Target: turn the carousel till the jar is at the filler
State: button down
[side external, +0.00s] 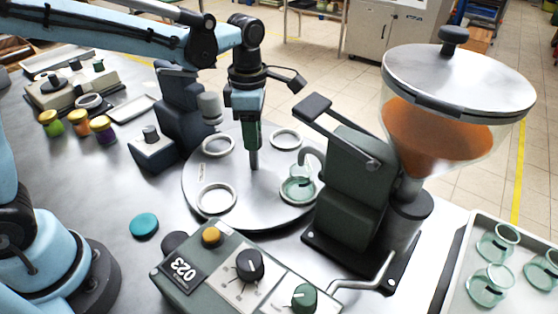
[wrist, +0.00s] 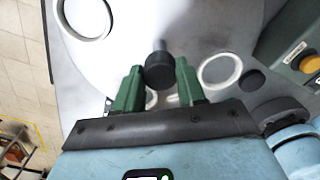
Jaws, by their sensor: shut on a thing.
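The carousel (side external: 240,183) is a round grey metal disc with white ring seats; its surface also shows in the wrist view (wrist: 130,45). A clear greenish glass jar (side external: 297,188) stands in the seat at the disc's right side, close below the curved grey spout (side external: 309,154) of the filler (side external: 347,180). I cannot tell whether it is exactly centred under it. My gripper (side external: 252,140) points down over the disc's middle. In the wrist view its green fingers (wrist: 159,84) are shut on a dark knob (wrist: 160,72) on a post. I cannot make out the jar there.
The filler's glass hopper (side external: 440,135) holds orange-brown contents. A control box (side external: 240,262) stands in front of the carousel. A tray (side external: 465,262) with several glass jars is at right. A teal lid (side external: 145,226) lies left of the carousel; several small coloured jars (side external: 78,128) stand farther back.

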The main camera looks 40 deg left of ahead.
jog(key=shift+a, duration=0.1)
jog(key=c, duration=0.7)
grip_release()
jog(key=shift+o, duration=0.2)
jog(key=shift+r, duration=0.1)
notch_tip(320, 180, up, 12)
